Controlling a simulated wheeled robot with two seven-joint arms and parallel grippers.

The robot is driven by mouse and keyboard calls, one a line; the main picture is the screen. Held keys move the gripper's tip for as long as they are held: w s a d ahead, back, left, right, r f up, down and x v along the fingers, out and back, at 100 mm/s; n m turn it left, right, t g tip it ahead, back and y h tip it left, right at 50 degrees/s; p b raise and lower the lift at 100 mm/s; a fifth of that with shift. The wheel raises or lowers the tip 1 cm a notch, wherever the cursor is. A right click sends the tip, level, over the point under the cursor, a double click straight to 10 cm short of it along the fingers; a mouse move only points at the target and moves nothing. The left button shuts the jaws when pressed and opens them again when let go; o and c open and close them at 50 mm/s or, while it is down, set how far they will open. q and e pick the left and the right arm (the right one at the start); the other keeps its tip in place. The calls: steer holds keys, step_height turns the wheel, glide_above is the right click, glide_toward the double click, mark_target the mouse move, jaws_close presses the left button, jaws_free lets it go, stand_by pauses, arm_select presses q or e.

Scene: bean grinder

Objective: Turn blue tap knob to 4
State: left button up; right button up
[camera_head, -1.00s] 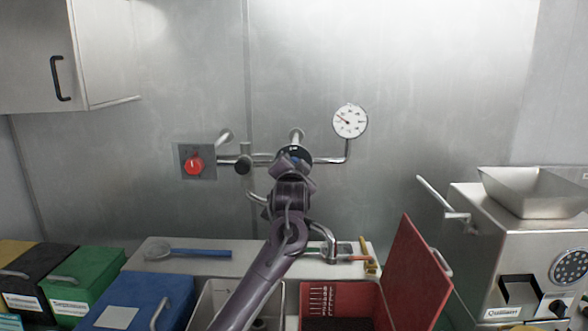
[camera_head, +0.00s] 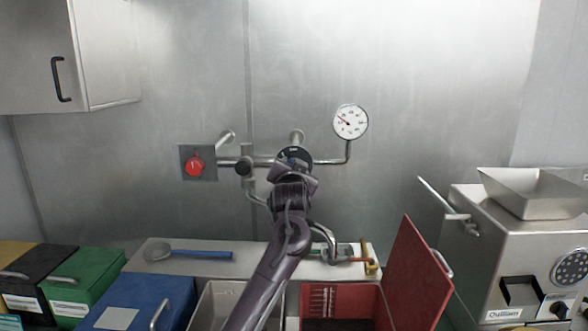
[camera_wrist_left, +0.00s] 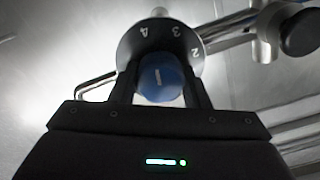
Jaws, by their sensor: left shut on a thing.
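The blue tap knob (camera_wrist_left: 162,80) sits between the two fingers of my left gripper (camera_wrist_left: 160,92), which is shut on it. Behind the knob is a grey dial plate (camera_wrist_left: 143,38) with the numbers 4, 3 and 2 showing. A short white mark is on the knob's face; it points roughly toward the upper part of the dial. In the head view my left gripper (camera_head: 293,168) covers the knob, and only the dial's dark upper rim (camera_head: 294,152) shows. My right gripper is not in view.
A pressure gauge (camera_head: 351,122) stands right of the tap on a pipe. A red knob (camera_head: 194,165) on a wall plate is at left. Below are a shelf (camera_head: 140,262), a blue bin (camera_head: 150,295) and a red box with an open lid (camera_head: 415,270). A grinder (camera_head: 540,260) stands at right.

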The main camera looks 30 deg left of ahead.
arm_select(q)
steer(key=o, duration=0.8)
steer(key=shift+f, duration=0.25)
steer(key=shift+c, duration=0.2)
steer(key=shift+o, duration=1.1)
steer(key=shift+r, duration=0.15)
steer(key=b+v, duration=0.2)
steer(key=v, duration=0.4)
steer(key=shift+s+d, duration=0.2)
steer(key=shift+s, duration=0.1)
steer(key=shift+s+d, duration=0.3)
steer(key=shift+s, duration=0.15)
